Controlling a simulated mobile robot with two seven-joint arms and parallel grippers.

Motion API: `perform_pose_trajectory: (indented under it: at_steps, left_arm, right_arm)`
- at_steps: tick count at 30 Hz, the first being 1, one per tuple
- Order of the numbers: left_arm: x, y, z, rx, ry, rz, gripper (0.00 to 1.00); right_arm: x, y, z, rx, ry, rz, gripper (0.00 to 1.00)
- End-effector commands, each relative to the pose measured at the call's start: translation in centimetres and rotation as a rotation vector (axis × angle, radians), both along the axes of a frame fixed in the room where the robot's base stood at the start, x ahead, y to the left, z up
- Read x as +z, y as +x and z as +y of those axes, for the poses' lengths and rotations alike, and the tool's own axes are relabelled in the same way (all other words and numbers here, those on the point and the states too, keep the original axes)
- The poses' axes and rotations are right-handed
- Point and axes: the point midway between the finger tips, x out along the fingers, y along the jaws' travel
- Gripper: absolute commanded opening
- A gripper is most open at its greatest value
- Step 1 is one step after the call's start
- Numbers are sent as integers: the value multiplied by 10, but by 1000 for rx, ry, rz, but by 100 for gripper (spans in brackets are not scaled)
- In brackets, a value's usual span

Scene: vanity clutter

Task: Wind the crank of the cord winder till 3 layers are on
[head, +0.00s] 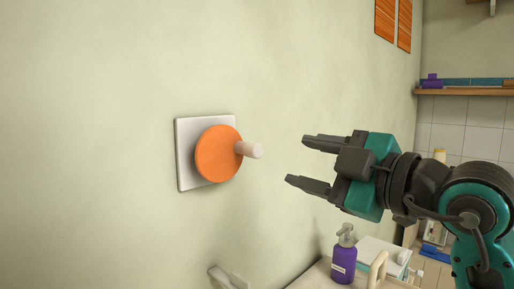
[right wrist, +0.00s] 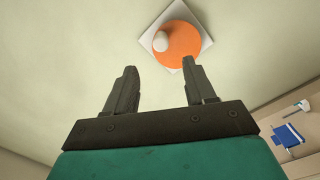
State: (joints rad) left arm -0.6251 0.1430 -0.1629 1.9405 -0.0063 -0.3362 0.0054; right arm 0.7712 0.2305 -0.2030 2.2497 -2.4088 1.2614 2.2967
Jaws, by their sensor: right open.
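The cord winder is on the wall: a white square plate (head: 186,158) with an orange disc (head: 215,155) and a pale peg-like crank handle (head: 251,150) sticking out at the disc's right side. No cord layers can be made out on it. My right gripper (head: 306,161) is open and empty, to the right of the handle and apart from it. In the right wrist view the orange disc (right wrist: 181,45) and handle (right wrist: 160,41) show beyond the two fingers (right wrist: 158,80). My left gripper is not in view.
Below right, a purple pump bottle (head: 343,262) stands on a counter beside a white box (head: 381,250). A pale wall fixture (head: 228,278) sits low on the wall below the winder. A shelf (head: 465,93) is at the far right. The wall around the winder is clear.

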Motion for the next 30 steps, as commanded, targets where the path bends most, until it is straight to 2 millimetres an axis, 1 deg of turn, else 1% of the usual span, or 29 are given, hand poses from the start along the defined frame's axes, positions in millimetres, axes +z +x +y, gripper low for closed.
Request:
perform_pose_trajectory:
  at_steps: [5,12,18,24,30]
  left_arm:
    - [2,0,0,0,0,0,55]
    - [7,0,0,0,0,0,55]
    - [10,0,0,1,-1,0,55]
    - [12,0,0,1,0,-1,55]
    - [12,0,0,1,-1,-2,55]
  right_arm:
    - [1,18,17,2,-1,1,55]
    - [1,57,50,1,-2,1,55]
    - [1,81,71,1,-1,1,55]
    - [0,92,81,-1,0,-1,55]
    - [0,95,83,0,0,0,55]
